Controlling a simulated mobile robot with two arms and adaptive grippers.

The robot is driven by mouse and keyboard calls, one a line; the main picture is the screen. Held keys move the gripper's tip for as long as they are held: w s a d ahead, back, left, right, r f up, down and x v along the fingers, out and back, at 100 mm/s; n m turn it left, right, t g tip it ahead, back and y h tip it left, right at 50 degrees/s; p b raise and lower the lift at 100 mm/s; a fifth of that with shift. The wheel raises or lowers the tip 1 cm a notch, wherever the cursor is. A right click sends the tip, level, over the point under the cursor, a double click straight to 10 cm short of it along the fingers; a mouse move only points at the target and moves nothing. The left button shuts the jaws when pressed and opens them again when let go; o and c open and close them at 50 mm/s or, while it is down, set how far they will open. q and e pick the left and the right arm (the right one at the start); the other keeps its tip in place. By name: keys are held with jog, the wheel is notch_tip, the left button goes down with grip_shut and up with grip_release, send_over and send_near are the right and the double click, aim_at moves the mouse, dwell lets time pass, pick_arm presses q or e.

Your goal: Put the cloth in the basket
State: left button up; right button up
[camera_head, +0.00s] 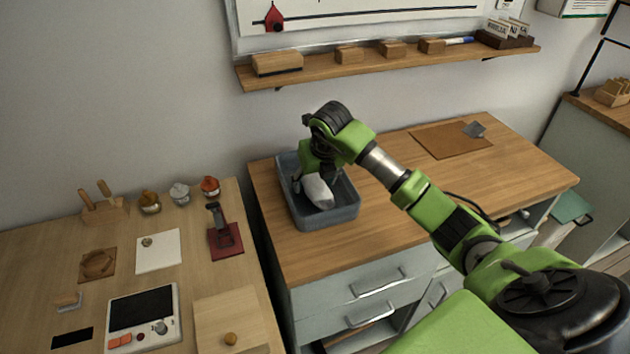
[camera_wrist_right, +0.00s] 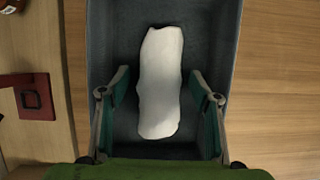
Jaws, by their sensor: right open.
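The white cloth (camera_wrist_right: 160,82) lies as an elongated bundle inside the blue-grey basket (camera_wrist_right: 103,28). In the head view the cloth (camera_head: 318,191) shows within the basket (camera_head: 331,218), which stands on the wooden counter. My right gripper (camera_wrist_right: 160,92) is open, with one finger on each side of the cloth and a gap on both sides. In the head view my right gripper (camera_head: 312,186) is over the basket and hides part of it. My left gripper is in neither view.
The counter (camera_head: 430,190) is clear right of the basket, up to a brown mat (camera_head: 450,141). A lower table on the left holds a device with a dark screen (camera_head: 142,312), a red stand (camera_head: 226,239) and small jars (camera_head: 180,194). A shelf (camera_head: 390,62) runs above.

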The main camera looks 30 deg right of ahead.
jog(key=b+v, duration=0.1)
jog(key=v, duration=1.1)
jog(key=shift+b, duration=0.4)
